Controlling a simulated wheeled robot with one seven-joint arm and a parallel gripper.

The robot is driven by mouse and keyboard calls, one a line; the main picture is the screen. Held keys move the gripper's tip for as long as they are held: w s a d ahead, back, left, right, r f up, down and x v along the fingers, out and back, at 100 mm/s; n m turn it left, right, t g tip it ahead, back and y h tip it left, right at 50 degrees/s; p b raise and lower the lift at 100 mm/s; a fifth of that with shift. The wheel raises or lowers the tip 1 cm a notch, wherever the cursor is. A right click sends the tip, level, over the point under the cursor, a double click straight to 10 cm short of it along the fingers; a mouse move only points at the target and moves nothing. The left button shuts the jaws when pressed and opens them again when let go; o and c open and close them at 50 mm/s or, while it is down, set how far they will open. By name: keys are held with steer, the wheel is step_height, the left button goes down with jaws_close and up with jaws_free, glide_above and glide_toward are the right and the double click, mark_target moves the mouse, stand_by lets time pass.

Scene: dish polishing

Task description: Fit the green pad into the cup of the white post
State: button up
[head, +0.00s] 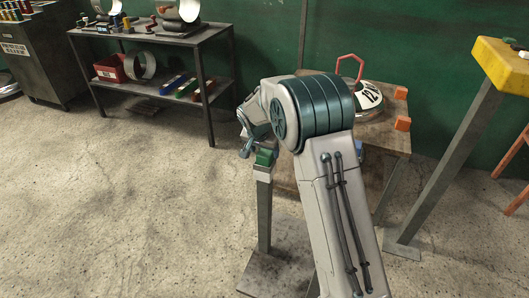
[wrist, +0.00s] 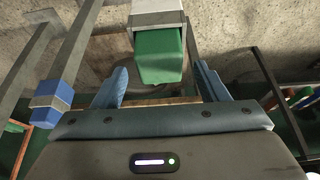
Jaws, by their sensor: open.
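The green pad (head: 265,157) sits upright on the white cup (head: 262,174) at the top of the post (head: 264,215). In the wrist view the pad (wrist: 160,55) meets the white cup (wrist: 158,18) in line with it; how deep it sits inside is hidden. My gripper (head: 250,143) is just above the pad. In the wrist view my gripper (wrist: 161,68) is open. Its blue fingers stand apart on either side of the pad's near end, with a visible gap on each side, and hold nothing.
A blue pad (wrist: 52,95) is on another post at the wrist view's left. A wooden table (head: 385,140) behind my arm bears a white dish (head: 368,97) and orange blocks (head: 402,123). A yellow-topped stand (head: 503,64) is right, a shelf (head: 160,40) back left. The left floor is clear.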

steer(key=p+v, duration=0.1)
steer(key=v, duration=0.9)
steer(key=s+d+r, duration=0.3)
steer(key=s+d, duration=0.3)
steer(key=s+d+n+g, duration=0.1)
steer(key=s+d, duration=0.2)
steer(key=s, duration=0.6)
steer(key=s+d+n+y, duration=0.1)
steer(key=s+d+n, duration=0.1)
steer(key=s, duration=0.7)
steer(key=s+d+n+g, duration=0.1)
steer(key=s+d, duration=0.3)
steer(key=s, duration=0.6)
steer(key=shift+d+r+g+y, duration=0.25)
steer(key=shift+d+g+y, duration=0.05)
steer(key=shift+d+y, duration=0.1)
steer(key=shift+w, duration=0.1)
step_height(320, 180, up, 19)
steer(key=t+p, duration=0.1)
steer(key=p, duration=1.6)
steer(key=shift+a, duration=0.25)
steer(key=shift+r, duration=0.1)
